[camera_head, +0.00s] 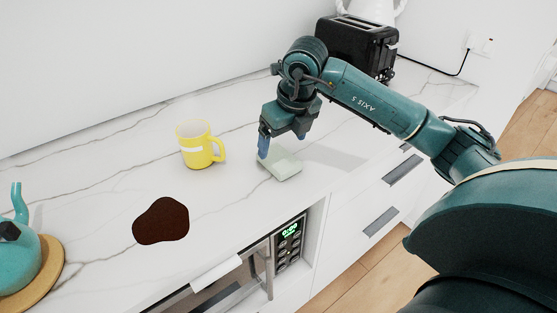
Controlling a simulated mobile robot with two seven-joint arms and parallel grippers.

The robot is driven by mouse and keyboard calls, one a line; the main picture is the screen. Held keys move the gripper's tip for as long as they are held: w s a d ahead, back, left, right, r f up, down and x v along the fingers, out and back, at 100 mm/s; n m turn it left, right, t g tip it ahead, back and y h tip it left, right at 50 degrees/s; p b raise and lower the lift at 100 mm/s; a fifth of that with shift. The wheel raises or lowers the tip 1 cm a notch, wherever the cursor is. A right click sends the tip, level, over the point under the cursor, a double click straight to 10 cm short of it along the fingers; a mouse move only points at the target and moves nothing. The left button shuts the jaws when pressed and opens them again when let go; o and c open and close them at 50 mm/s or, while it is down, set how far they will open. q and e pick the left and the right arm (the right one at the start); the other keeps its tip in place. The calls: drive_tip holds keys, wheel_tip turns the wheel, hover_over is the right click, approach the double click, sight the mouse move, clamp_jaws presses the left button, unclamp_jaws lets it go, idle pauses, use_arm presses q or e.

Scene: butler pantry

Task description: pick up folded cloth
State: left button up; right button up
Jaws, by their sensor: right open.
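The folded cloth (287,168) is a small pale green pad lying flat on the white marble counter, near its front edge. My right gripper (272,153) points down at the far left side of the cloth, with a blue fingertip close to it. The jaws are open. I cannot tell whether the fingertip touches the cloth. My left gripper is not in view.
A yellow mug (198,146) stands left of the cloth. A dark brown spill (161,221) lies on the counter (90,190). A teal kettle (18,255) sits on a wooden board (50,266) at left. A black toaster (357,45) stands behind my right arm.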

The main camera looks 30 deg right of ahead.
sight(279, 157)
drive_tip(key=shift+p+x, duration=0.4)
drive_tip(key=shift+x, duration=2.4)
drive_tip(key=shift+d, duration=0.1)
drive_tip(key=shift+c, duration=0.3)
drive_tip(key=c, duration=1)
